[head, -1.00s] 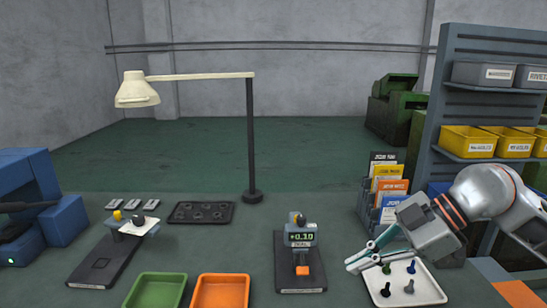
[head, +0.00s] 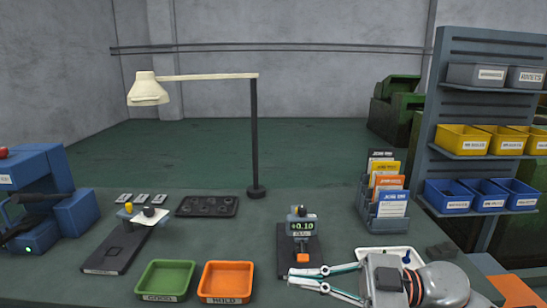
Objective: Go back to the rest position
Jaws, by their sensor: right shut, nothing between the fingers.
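My right gripper (head: 308,278) is shut and empty. It reaches in from the lower right, above the front of the bench, its fingers pointing left. My left gripper is not in view.
A green bin (head: 166,278) and an orange bin (head: 226,282) stand at the front. A lamp post (head: 254,140) rises behind. A card rack (head: 383,205) and shelf unit (head: 475,90) stand at right. A blue machine (head: 45,195) stands at left.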

